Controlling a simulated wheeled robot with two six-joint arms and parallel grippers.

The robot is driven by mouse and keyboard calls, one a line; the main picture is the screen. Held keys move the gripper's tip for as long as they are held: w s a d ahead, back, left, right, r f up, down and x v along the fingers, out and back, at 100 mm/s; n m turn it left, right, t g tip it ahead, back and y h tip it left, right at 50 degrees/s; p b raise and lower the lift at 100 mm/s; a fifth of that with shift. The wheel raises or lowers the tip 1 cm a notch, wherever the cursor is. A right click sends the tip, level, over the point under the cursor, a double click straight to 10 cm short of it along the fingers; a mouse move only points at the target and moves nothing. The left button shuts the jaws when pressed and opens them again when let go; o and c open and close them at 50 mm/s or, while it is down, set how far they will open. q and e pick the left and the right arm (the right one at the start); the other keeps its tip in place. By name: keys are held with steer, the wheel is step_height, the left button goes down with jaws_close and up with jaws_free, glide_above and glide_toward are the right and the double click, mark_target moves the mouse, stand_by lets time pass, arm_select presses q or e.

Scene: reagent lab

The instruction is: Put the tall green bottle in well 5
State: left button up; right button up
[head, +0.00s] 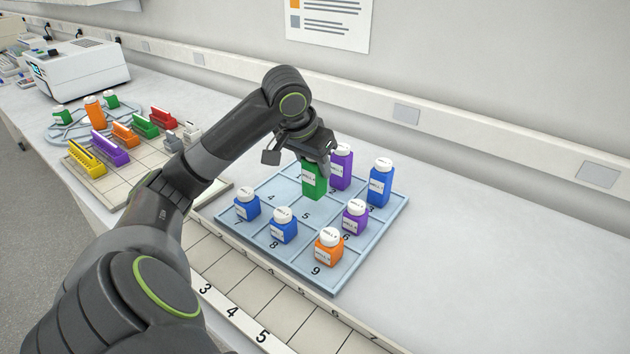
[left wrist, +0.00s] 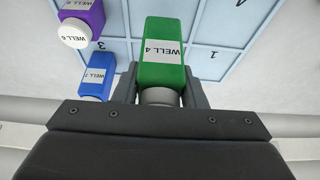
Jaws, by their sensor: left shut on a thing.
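The tall green bottle (head: 313,183) hangs upright in my left gripper (head: 316,160), which is shut on it near its cap. It is above the blue-grey tray (head: 385,235), near the middle and back, in front of the tall purple bottle. In the left wrist view the green bottle (left wrist: 163,55) shows a label that reads WELL 4, and its grey cap is between the fingers. Well 5 (head: 306,216) shows its number and looks empty. The bottle's base appears above the tray, but its exact height is hard to tell. My right gripper is not in view.
A tall purple bottle (head: 341,170) and a tall blue bottle (head: 380,186) stand at the tray's back. A short purple bottle (head: 355,218), an orange bottle (head: 328,249) and blue bottles (head: 283,228) (head: 246,207) surround well 5. Well 4 (head: 271,198) looks empty. The right bench is clear.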

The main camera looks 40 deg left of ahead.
mark_target(314, 176)
arm_select(q)
step_height(314, 176, down, 3)
steer(key=shift+f, duration=0.35)
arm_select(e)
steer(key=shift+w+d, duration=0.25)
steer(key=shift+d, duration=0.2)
arm_select(q)
steer(key=shift+f, duration=0.15)
steer(key=o, duration=1)
steer(key=shift+s+r, duration=0.1)
steer(key=shift+r, duration=0.35)
steer(key=v, duration=1.1)
steer(key=shift+s+d+r+p, duration=0.1)
steer(key=shift+s+r+p, duration=0.05)
steer(key=shift+p, duration=0.2)
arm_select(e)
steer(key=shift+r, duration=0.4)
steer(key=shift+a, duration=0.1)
